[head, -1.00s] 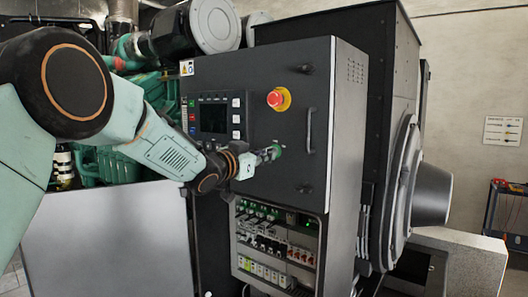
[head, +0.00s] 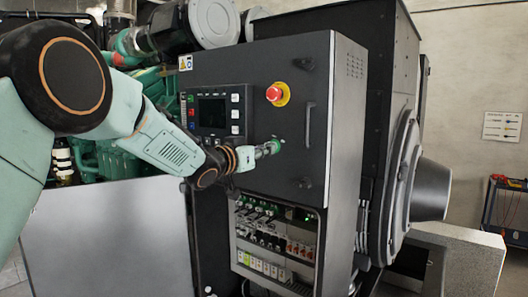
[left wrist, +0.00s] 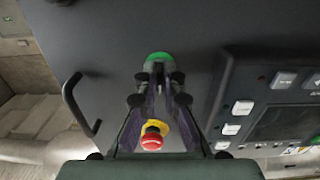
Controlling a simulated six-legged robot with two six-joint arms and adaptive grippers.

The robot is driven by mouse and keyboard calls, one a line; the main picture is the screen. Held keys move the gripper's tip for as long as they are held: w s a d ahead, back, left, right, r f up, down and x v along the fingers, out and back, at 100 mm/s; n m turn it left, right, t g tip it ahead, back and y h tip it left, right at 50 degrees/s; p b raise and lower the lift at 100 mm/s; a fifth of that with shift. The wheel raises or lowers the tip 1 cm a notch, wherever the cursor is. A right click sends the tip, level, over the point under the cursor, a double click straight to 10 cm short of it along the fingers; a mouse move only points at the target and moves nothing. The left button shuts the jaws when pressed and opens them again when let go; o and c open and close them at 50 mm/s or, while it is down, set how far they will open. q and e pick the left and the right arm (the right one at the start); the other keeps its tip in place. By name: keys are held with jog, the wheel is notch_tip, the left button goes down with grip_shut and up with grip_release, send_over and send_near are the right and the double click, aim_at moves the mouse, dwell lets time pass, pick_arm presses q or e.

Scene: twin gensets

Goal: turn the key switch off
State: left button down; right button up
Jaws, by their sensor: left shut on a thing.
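The key switch (left wrist: 159,57) shows as a green, rounded part on the dark cabinet door, at the fingertips in the left wrist view. In the head view it is mostly hidden behind my left gripper (head: 270,149), below the red emergency stop button (head: 275,93). My left gripper, also in the left wrist view (left wrist: 160,72), is shut on the key switch and points straight at the door. The angle of the key cannot be told. My right gripper is in neither view.
The display panel (head: 212,113) is left of the gripper and a door handle (head: 309,130) is to its right. The red button on its yellow ring also shows close under the fingers in the left wrist view (left wrist: 152,140). An open breaker bay (head: 275,245) lies below.

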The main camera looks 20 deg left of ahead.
pick_arm(q)
jog(key=c, duration=1.8)
grip_release()
jog(key=shift+a+r, duration=0.1)
jog(key=shift+r, duration=0.45)
jog(key=o, duration=0.3)
jog(key=shift+s+f, duration=0.1)
jog(key=shift+f, duration=0.15)
jog(key=shift+f, duration=0.1)
jog(key=v, duration=1.2)
